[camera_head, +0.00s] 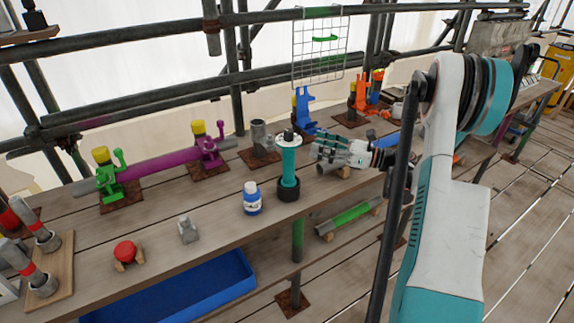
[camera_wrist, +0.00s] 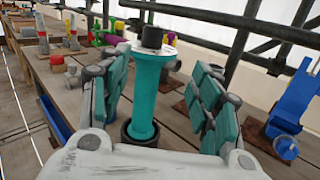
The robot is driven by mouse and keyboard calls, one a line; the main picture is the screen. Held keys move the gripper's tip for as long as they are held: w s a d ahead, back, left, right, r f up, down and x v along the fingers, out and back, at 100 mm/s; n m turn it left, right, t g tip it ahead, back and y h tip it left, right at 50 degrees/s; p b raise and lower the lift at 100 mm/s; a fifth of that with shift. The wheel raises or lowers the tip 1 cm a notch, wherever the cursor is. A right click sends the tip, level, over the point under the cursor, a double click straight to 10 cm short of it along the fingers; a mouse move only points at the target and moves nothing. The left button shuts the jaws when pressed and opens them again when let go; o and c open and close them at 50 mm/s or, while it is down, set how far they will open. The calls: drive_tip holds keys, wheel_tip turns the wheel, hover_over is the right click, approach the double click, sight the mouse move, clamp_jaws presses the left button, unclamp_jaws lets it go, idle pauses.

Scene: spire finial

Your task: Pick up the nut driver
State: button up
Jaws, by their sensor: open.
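A teal-handled tool (camera_head: 288,168), which looks like the nut driver, stands upright in a black round holder (camera_head: 289,190) on the plank bench. It has a pale disc and a black piece on top. My gripper (camera_head: 319,150) is open just to its right in the head view, at the height of its upper handle. In the wrist view the tool (camera_wrist: 149,92) shows between the two spread fingers, with a gap on each side. I cannot tell whether it is fully inside the jaws. Its lower end is hidden in the holder (camera_wrist: 139,135).
A blue and white bottle (camera_head: 252,198) stands left of the holder. A grey pipe stub (camera_head: 260,138) stands behind it, and blue (camera_head: 303,108) and orange (camera_head: 361,92) clamps further right. A blue tray (camera_head: 190,290) lies below the front edge. Scaffold rails run behind the bench.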

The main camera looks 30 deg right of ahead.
drive_tip(key=n+g, duration=0.1)
approach(289, 159)
drive_tip(key=shift+w+d+f+b+x, duration=0.25)
drive_tip(key=shift+b+x, duration=0.45)
drive_tip(key=shift+x, duration=1.1)
drive_tip(key=shift+w+d+f+b+x, duration=0.25)
drive_tip(key=shift+b+x, duration=0.45)
drive_tip(key=shift+x, duration=1.1)
drive_tip(key=shift+w+d+f+b+x, duration=0.25)
drive_tip(key=shift+b+x, duration=0.45)
drive_tip(key=shift+x, duration=1.05)
clamp_jaws()
